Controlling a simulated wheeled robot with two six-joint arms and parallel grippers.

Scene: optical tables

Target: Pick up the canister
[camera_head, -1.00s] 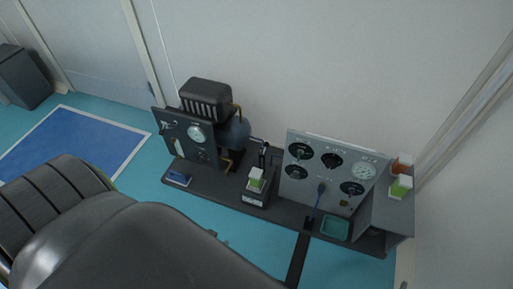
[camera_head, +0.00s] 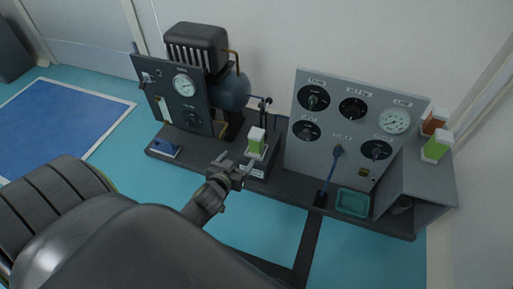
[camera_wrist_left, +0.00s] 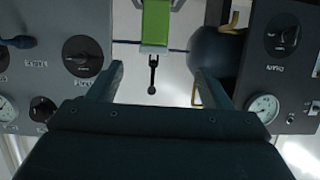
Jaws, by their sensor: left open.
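A green canister with a white top (camera_head: 256,142) stands upright on a small dark block (camera_head: 257,171) in the middle of the bench. My left gripper (camera_head: 236,162) is open and empty, just in front of and slightly left of this canister in the head view. In the left wrist view the green canister (camera_wrist_left: 156,22) is at the top edge, centred between the two spread fingers (camera_wrist_left: 160,75) and beyond their tips. A second green canister (camera_head: 437,147) and an orange one (camera_head: 433,122) stand on a grey box at the right. My right gripper is not in view.
A dark gauge panel with a motor and tank (camera_head: 236,91) stands left of the canister. A grey dial panel (camera_head: 330,140) stands to its right. A teal tray (camera_head: 353,202) and a blue item (camera_head: 163,149) lie on the bench.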

